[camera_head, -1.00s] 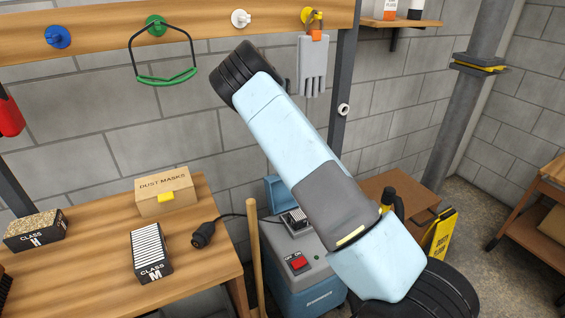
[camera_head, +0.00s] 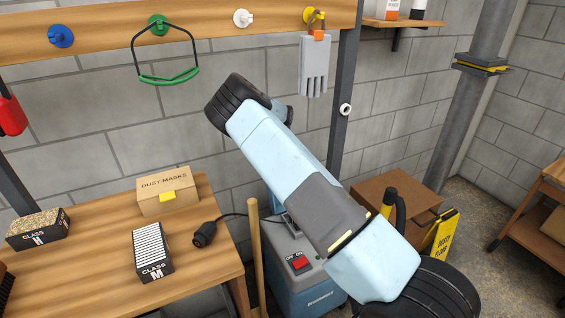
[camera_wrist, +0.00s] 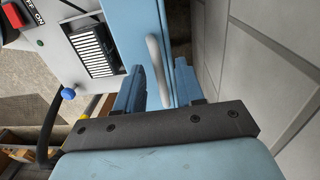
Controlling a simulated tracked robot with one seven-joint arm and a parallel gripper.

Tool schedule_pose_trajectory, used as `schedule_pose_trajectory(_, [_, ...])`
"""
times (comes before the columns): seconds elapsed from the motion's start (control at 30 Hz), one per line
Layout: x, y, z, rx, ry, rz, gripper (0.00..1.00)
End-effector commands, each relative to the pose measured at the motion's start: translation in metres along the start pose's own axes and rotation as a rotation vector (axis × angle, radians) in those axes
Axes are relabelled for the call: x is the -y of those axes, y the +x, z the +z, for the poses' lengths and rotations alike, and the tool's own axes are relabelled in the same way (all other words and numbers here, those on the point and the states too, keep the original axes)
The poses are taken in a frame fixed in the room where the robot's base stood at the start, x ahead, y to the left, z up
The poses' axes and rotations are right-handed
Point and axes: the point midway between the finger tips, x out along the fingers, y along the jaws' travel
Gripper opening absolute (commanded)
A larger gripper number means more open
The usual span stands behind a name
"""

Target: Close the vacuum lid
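The vacuum (camera_head: 322,288) is a grey and blue box with a red switch, standing on the floor beside the bench. Its blue lid (camera_wrist: 132,28) stands open in the wrist view, with a pale rounded handle (camera_wrist: 155,62) on it. A slatted filter (camera_wrist: 92,50) shows in the vacuum's open top, left of the lid. My gripper (camera_wrist: 158,86) has its two blue fingers apart, one on each side of the handle. I cannot tell whether either finger touches it. In the head view my arm hides the gripper and most of the lid.
The wooden bench (camera_head: 215,275) at left holds a dust mask box (camera_head: 167,192) and filter boxes. A wooden pole (camera_head: 257,265) stands between bench and vacuum. A yellow floor sign (camera_head: 440,238) and brown box (camera_head: 385,187) are at right. The block wall (camera_wrist: 270,75) is close to the lid.

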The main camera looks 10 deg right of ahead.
Motion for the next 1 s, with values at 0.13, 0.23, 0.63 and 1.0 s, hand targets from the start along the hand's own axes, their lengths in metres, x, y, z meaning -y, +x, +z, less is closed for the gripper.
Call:
schedule_pose_trajectory(0.13, [0.0000,-0.0001,0.0002,0.000,0.000,0.000,0.29])
schedule_pose_trajectory(0.23, [0.0000,-0.0001,0.0003,0.000,0.000,0.000,0.20])
schedule_pose_trajectory(0.63, [0.0005,-0.0004,0.0004,0.000,-0.001,-0.001,0.00])
schedule_pose_trajectory(1.0, [0.0008,-0.0010,0.0012,0.000,-0.002,-0.004,0.00])
